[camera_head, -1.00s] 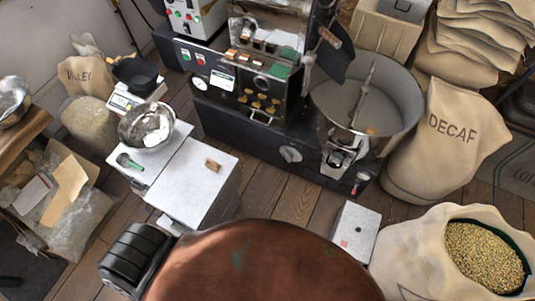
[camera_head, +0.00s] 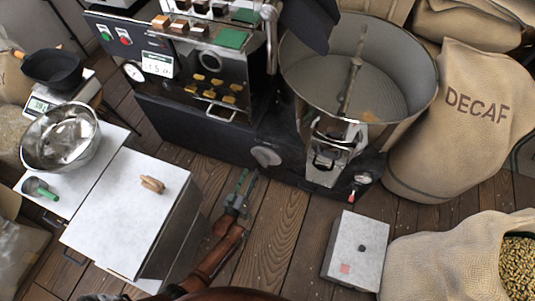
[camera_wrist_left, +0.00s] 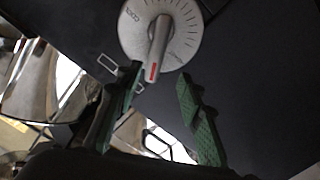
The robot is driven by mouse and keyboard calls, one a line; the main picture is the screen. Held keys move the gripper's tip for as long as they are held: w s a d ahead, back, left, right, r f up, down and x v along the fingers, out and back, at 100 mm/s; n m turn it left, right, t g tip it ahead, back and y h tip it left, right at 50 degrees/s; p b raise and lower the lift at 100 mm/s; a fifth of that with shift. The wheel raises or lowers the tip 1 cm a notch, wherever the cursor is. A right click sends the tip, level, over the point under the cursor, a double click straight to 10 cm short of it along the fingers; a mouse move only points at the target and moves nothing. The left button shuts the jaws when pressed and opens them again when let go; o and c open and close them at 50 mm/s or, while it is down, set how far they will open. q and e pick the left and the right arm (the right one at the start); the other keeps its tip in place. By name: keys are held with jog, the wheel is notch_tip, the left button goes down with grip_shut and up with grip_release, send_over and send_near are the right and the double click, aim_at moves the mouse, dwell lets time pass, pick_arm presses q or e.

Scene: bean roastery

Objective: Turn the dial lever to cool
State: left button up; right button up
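The round grey dial (camera_head: 266,155) sits on the dark front of the machine base. In the left wrist view the dial plate (camera_wrist_left: 183,28) shows tick marks and lettering that looks like COOL at its upper left. Its lever (camera_wrist_left: 158,45) points down the picture, with a red mark at its tip. My left gripper (camera_head: 244,184) is in front of the dial, to its lower left in the head view. Its green fingers (camera_wrist_left: 159,75) are open, and the lever tip appears between the fingertips in the wrist view. Contact is not visible. My right gripper is not in view.
A white-topped cabinet (camera_head: 118,208) stands left of my left arm. A grey box (camera_head: 357,250) stands on the wooden floor at right. The round cooling pan (camera_head: 395,85) and the DECAF sack (camera_head: 455,125) are at upper right. Open floor lies between cabinet and box.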

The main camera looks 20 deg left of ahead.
aim_at(257, 159)
pick_arm(q)
jog(key=shift+t, duration=0.3)
jog(key=w+b, duration=0.1)
jog(key=w, duration=0.1)
jog(key=w+b, duration=0.1)
jog(key=w, duration=0.2)
jog(key=w+b, duration=0.1)
jog(key=w, duration=0.1)
jog(key=shift+w+d+r, duration=0.25)
jog(key=shift+w+r, duration=0.05)
jog(key=shift+w, duration=0.05)
jog(key=shift+w+r, duration=0.2)
jog(key=shift+w, duration=0.5)
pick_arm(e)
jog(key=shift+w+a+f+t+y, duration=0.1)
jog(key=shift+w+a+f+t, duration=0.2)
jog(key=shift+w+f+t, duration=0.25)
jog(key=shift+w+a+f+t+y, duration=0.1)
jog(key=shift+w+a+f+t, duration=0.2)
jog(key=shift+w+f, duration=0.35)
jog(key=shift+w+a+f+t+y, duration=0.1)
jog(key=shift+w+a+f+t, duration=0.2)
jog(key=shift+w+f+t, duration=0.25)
pick_arm(q)
jog(key=shift+c, duration=0.2)
grip_shut()
